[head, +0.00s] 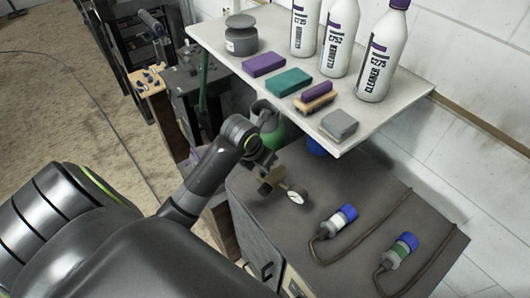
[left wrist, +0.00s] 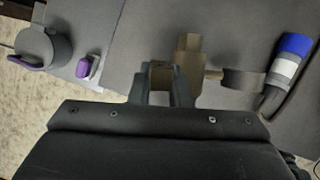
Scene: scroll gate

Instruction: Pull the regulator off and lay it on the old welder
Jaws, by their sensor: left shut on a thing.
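The regulator has a brass body (head: 270,181) and a round white-faced gauge (head: 297,197). My left gripper (head: 262,168) is shut on the regulator's brass part, over the far left part of the old welder's dark grey top (head: 275,232). In the left wrist view the gripper fingers (left wrist: 160,88) close beside the brass body (left wrist: 187,62), and the gauge (left wrist: 242,78) shows edge-on. I cannot tell whether the regulator touches the welder top. A green cylinder (head: 273,137) stands just behind the gripper, partly hidden. My right gripper is not in view.
Two blue-ended plugs (head: 338,219) (head: 400,250) with dark cables lie on the welder's right part. A white shelf (head: 225,52) above holds several cleaner bottles (head: 342,40), sponges, a brush and a grey jar (head: 241,38). The welder's near middle is clear.

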